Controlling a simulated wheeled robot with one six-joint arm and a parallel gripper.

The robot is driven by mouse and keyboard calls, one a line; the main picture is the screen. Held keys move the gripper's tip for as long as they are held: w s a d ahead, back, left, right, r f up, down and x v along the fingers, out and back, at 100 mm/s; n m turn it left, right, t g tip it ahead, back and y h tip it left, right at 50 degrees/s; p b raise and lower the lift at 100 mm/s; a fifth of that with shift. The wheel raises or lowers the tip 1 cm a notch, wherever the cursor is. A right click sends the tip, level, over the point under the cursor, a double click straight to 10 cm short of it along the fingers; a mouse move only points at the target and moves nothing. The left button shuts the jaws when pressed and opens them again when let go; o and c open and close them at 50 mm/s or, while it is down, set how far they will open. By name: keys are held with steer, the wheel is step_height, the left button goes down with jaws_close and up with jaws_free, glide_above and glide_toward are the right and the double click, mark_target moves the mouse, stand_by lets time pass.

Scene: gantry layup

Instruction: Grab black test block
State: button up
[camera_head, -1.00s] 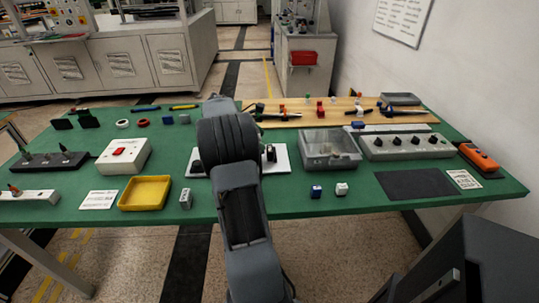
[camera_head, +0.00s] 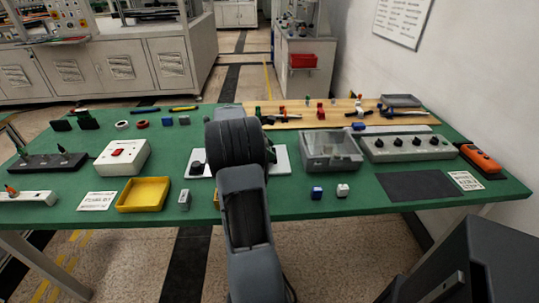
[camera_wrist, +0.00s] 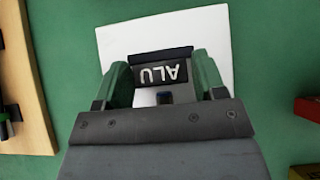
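A black block (camera_wrist: 160,54) with white "ALU" lettering, upside down in the wrist view, is over the white plate (camera_wrist: 165,28). My gripper (camera_wrist: 161,70) has one finger on each side of the block. The fingers look close against its sides; I cannot tell whether they touch or leave a small gap. In the head view my arm hides the gripper and the middle of the white plate (camera_head: 282,163). Whether the block rests on the plate is unclear.
A clear-lidded grey box (camera_head: 330,150) stands right of the plate, with a grey knob panel (camera_head: 405,147) beyond. A yellow tray (camera_head: 143,194) and a white box with a red switch (camera_head: 122,157) are left. A wooden board (camera_head: 340,108) lies behind.

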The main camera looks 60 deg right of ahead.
steer(key=c, duration=0.7)
steer(key=shift+o, duration=0.2)
steer(key=shift+r, duration=0.15)
